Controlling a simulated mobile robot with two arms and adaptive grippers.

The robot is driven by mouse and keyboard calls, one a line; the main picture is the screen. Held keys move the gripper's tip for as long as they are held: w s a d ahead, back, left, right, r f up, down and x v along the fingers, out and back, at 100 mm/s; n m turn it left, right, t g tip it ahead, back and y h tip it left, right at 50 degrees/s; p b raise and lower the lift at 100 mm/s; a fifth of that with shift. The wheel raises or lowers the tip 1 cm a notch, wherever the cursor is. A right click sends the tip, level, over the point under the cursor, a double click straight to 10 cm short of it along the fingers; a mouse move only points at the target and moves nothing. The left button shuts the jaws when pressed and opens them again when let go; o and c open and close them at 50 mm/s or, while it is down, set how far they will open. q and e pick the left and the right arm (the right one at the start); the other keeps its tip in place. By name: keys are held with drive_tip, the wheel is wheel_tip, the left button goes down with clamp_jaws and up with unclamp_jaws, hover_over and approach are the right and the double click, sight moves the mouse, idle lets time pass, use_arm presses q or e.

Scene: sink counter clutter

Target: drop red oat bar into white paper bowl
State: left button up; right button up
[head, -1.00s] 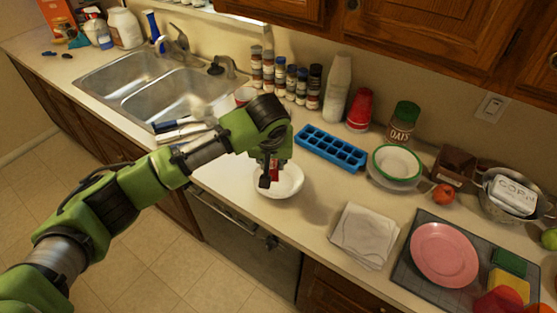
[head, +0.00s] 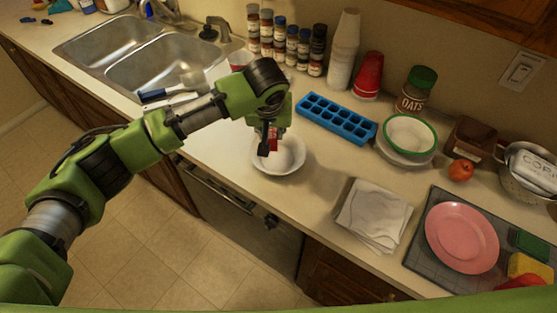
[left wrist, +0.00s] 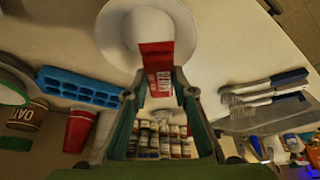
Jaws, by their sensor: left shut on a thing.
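The red oat bar (left wrist: 156,68) is held between the fingers of my left gripper (head: 268,142). The bar also shows as a small red patch in the head view (head: 273,143). The white paper bowl (head: 290,166) sits on the counter just below the gripper and bar. In the left wrist view the bowl (left wrist: 115,38) lies beyond the bar, whose far end overlaps the bowl's inside. Whether the bar touches the bowl I cannot tell. My right gripper is not in view.
A blue ice cube tray (head: 337,118) lies to the right of the bowl. Folded white napkins (head: 373,213) and a pink plate (head: 461,237) are nearer the front right. Spice jars (head: 291,45) stand behind, and the double sink (head: 150,60) is at left.

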use_arm(q)
drive_tip(key=shift+f, duration=0.1)
drive_tip(key=shift+s, duration=0.15)
drive_tip(key=o, duration=1.1)
drive_tip(key=v, duration=1.2)
drive_tip(key=shift+s, duration=0.1)
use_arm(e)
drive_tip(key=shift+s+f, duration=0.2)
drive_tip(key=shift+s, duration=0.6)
